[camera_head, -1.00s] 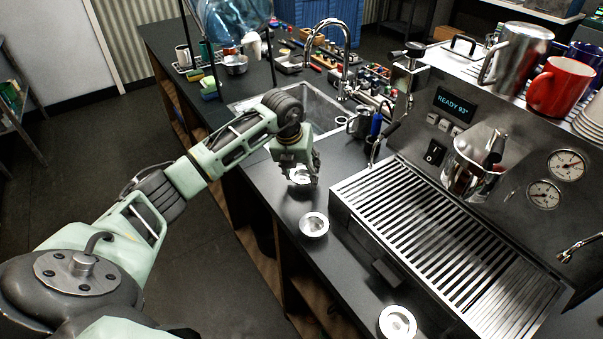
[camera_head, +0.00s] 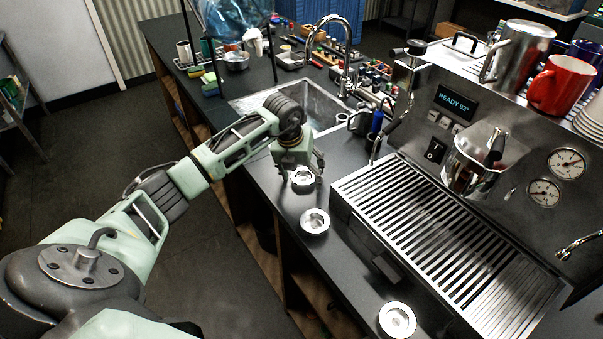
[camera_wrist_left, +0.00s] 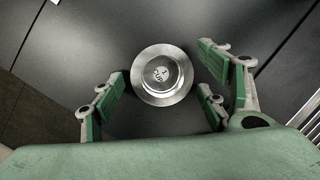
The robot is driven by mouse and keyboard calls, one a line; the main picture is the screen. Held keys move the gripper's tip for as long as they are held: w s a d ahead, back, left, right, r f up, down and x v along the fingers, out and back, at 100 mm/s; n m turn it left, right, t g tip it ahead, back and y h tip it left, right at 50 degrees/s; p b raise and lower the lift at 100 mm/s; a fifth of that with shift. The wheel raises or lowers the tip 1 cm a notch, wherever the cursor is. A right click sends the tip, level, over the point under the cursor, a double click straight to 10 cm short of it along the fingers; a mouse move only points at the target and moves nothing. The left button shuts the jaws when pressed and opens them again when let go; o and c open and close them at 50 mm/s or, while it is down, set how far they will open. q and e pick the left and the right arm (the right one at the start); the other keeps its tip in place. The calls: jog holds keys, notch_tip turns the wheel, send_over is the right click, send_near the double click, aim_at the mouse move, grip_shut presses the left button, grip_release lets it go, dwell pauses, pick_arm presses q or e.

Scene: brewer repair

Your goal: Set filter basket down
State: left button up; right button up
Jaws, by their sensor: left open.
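My left gripper (camera_head: 304,176) is open above the dark counter, left of the espresso machine. A small round metal filter basket (camera_head: 302,180) rests on the counter just under its fingers. In the left wrist view the basket (camera_wrist_left: 162,75) lies between and slightly beyond the spread fingers of the left gripper (camera_wrist_left: 165,95), with a mark on its middle. The fingers look apart from it. My right gripper is not in view.
The espresso machine's slatted drip tray (camera_head: 440,240) stands right of the baskets. A sink (camera_head: 300,105) with a tall faucet (camera_head: 345,60) lies behind the gripper. The counter's left edge runs close to the baskets.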

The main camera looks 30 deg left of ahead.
pick_arm(q)
jog(key=shift+r, duration=0.4)
jog(key=b+v, duration=0.2)
jog(key=v, duration=0.9)
jog(key=shift+s+r+b, duration=0.2)
jog(key=shift+b, duration=0.15)
